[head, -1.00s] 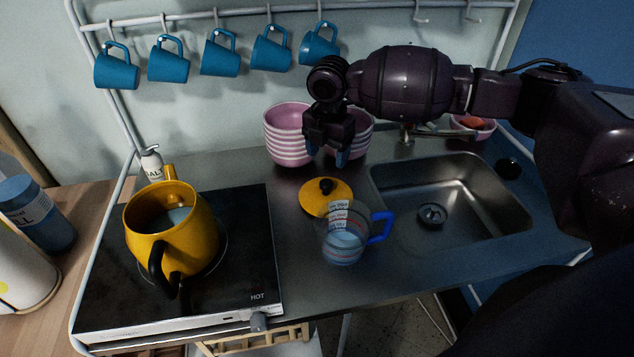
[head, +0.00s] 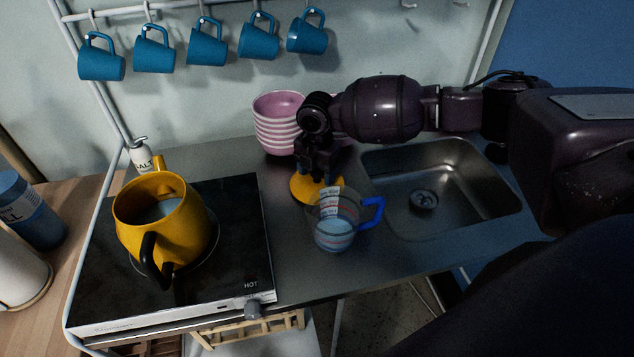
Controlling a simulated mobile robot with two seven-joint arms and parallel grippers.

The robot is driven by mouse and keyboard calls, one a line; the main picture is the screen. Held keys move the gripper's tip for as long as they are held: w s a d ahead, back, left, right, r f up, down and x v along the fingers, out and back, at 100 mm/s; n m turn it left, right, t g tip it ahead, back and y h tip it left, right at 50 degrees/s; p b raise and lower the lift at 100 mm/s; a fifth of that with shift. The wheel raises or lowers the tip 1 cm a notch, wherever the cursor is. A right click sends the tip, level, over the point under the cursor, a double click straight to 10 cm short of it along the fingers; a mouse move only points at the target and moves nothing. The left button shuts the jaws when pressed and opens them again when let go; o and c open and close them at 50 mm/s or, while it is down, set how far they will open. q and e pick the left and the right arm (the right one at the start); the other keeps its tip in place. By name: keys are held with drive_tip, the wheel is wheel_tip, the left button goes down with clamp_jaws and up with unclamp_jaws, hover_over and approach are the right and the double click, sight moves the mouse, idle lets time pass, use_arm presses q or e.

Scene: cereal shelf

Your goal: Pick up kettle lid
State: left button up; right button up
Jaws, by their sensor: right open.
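The yellow kettle lid (head: 304,192) lies on the steel counter between the hot plate and the sink. Its black knob is hidden behind my gripper. My right gripper (head: 318,176) is open and right over the lid, pointing down. I cannot tell whether its fingers touch the knob. The yellow kettle (head: 168,222) stands open on the hot plate at the left, with liquid inside. My left gripper is not in view.
A clear measuring jug (head: 333,232) with a blue handle stands just in front of the lid. Stacked pink bowls (head: 275,128) stand behind it. The sink (head: 465,195) is to the right. Blue mugs (head: 207,42) hang along the wall. The hot plate (head: 235,255) is at the left.

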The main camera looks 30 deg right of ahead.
drive_tip(key=shift+f, duration=0.1)
drive_tip(key=c, duration=1)
drive_tip(key=shift+c, duration=0.2)
